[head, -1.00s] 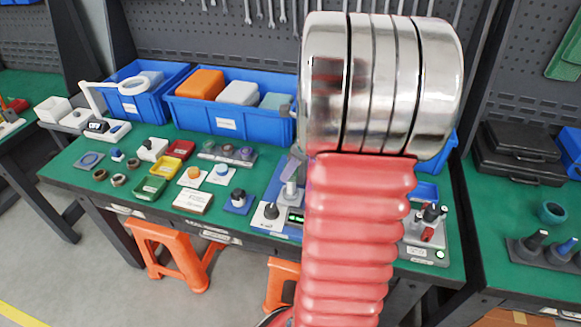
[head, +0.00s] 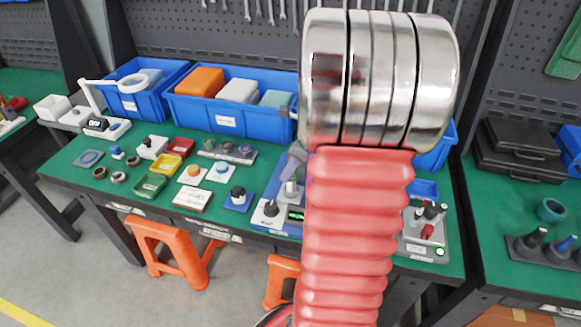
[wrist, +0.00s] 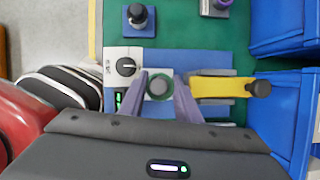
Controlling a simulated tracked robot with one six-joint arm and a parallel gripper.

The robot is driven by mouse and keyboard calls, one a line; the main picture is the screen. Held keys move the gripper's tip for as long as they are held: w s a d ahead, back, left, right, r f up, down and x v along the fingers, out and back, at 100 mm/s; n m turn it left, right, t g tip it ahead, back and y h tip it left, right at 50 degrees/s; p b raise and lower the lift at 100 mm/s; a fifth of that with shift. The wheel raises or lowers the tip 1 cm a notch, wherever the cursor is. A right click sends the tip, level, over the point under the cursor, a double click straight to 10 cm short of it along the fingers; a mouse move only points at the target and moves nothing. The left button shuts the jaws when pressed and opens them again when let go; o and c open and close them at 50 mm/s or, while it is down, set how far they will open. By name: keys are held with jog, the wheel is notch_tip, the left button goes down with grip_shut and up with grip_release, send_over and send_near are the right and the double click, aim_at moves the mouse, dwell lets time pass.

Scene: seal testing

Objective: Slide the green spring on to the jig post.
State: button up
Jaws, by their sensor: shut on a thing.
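In the wrist view my gripper (wrist: 161,88) has its two purple-grey fingers shut on the green spring (wrist: 149,84), which shows from above as a green ring with a grey round centre. I cannot tell from this view whether the grey centre is the jig post's top, or how far the spring is down on it. In the head view a pale upright post (head: 290,189) stands on the blue mat, and my arm hides much of the area right of it.
Beside the fingers are a white unit with a black knob (wrist: 126,67) and a yellow bar with a dark knob (wrist: 258,88). A knob on a blue pad (wrist: 138,17) and blue bins (wrist: 285,25) lie around. Several small parts and trays fill the bench's left side.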

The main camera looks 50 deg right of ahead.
jog(key=o, duration=1.1)
jog(key=shift+o, duration=0.2)
jog(key=shift+r, duration=0.1)
jog(key=shift+r, duration=3.4)
jog(key=shift+s, duration=0.15)
